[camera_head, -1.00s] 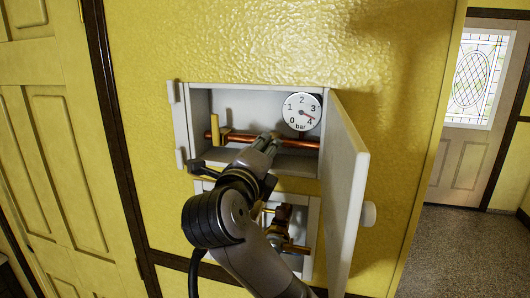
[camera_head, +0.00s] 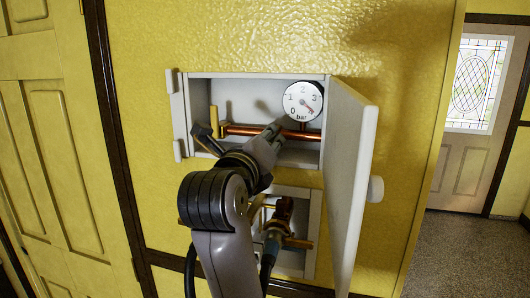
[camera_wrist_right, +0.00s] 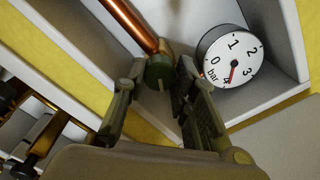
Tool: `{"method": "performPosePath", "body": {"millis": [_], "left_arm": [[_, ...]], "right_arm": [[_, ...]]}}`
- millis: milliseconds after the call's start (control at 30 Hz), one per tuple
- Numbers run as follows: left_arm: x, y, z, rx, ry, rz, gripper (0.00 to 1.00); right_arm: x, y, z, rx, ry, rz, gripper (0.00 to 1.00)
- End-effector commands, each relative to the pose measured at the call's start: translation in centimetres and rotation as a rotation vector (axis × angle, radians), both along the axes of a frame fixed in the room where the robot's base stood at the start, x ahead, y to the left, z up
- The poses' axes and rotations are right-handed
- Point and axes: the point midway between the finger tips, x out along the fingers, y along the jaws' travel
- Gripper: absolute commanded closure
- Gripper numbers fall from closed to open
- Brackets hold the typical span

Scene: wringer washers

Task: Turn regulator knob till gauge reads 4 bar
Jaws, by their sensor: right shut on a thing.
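The white round gauge (camera_head: 302,101) sits at the upper right inside the open wall box; it also shows large in the wrist view (camera_wrist_right: 244,58). Its red needle points close to the 4, perhaps slightly past it. The dark green regulator knob (camera_wrist_right: 160,70) is at the end of the copper pipe, below the gauge. My right gripper (camera_head: 277,130) reaches into the box from below, its fingers (camera_wrist_right: 160,80) shut on the knob from both sides. In the head view the gripper hides the knob. My left gripper is not in view.
The white box door (camera_head: 349,185) stands open to the right, close beside my right gripper. A copper pipe (camera_head: 245,131) with a brass valve lever (camera_head: 213,121) runs across the box. A lower opening holds more brass and copper fittings.

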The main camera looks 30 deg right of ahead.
Motion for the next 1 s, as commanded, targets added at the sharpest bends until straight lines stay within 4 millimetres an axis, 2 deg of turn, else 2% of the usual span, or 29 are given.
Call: {"method": "performPosePath", "body": {"millis": [33,300,900,933,1000], "left_arm": [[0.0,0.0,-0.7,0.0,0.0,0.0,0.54],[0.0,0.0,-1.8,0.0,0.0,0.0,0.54],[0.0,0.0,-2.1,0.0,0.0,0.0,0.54],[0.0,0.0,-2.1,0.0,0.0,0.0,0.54],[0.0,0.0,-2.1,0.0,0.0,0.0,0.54]], "right_arm": [[0.1,0.1,-0.6,0.028,-0.02,0.002,1.0],[0.1,0.1,-0.4,0.11,-0.116,0.001,1.0],[0.0,0.0,-0.3,0.138,-0.149,-0.001,1.0],[0.0,0.0,-0.3,0.138,-0.149,-0.001,0.73],[0.0,0.0,-0.2,0.138,-0.149,-0.001,0.69]]}}
